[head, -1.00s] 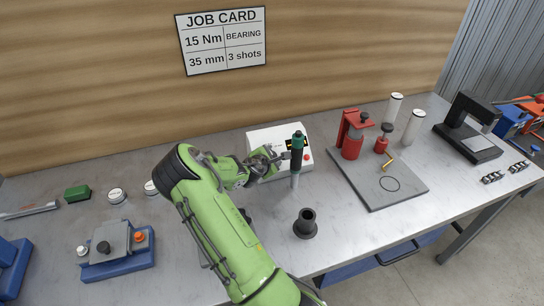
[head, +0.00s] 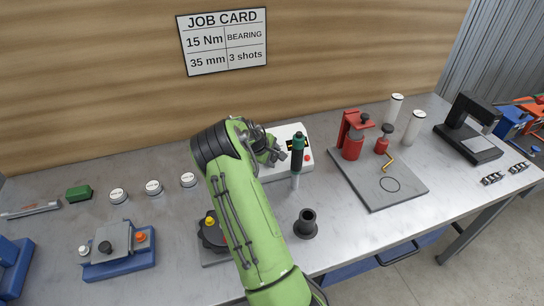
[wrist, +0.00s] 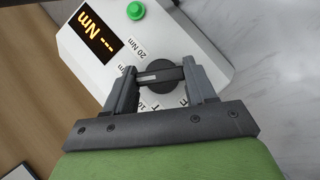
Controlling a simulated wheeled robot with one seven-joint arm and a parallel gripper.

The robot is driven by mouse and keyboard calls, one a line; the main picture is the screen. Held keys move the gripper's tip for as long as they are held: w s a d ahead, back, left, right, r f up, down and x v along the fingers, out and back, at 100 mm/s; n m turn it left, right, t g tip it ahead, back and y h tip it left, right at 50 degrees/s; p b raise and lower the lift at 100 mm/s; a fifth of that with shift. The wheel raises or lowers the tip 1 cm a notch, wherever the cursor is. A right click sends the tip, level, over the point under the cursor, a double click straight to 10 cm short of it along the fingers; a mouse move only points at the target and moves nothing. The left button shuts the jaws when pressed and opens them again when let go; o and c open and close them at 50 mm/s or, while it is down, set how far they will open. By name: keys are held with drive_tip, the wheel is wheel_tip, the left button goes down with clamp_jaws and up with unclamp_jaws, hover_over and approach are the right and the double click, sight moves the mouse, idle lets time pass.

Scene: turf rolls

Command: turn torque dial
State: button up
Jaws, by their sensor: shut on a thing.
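The torque dial (wrist: 160,88) is a dark round knob with a raised bar across it, on the sloping face of a white box (wrist: 190,45). My gripper (wrist: 160,77) is shut on the dial's bar, one finger at each end. Printed marks around the dial include "20 Nm"; others are partly hidden by my fingers. The display (wrist: 98,35) shows dashes and "Nm" in amber. In the head view the white box (head: 280,174) stands at the back of the bench, and my gripper (head: 274,152) is over it, hiding the dial.
A teal-and-black driver (head: 297,158) stands upright just in front of the box. A dark flanged cylinder (head: 306,224) is nearer the front. A green button (wrist: 136,10) sits beside the display. The job card (head: 222,40) reads 15 Nm, 35 mm, bearing, 3 shots.

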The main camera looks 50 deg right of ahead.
drive_tip(key=shift+d+m+y, duration=0.1)
drive_tip(key=shift+m+y, duration=0.5)
drive_tip(key=shift+m, duration=0.3)
drive_tip(key=o, duration=1)
drive_tip(key=shift+o, duration=0.2)
drive_tip(key=v, duration=1.5)
drive_tip(key=shift+r, duration=0.4)
drive_tip(key=shift+w, duration=0.1)
drive_tip(key=shift+c, duration=0.5)
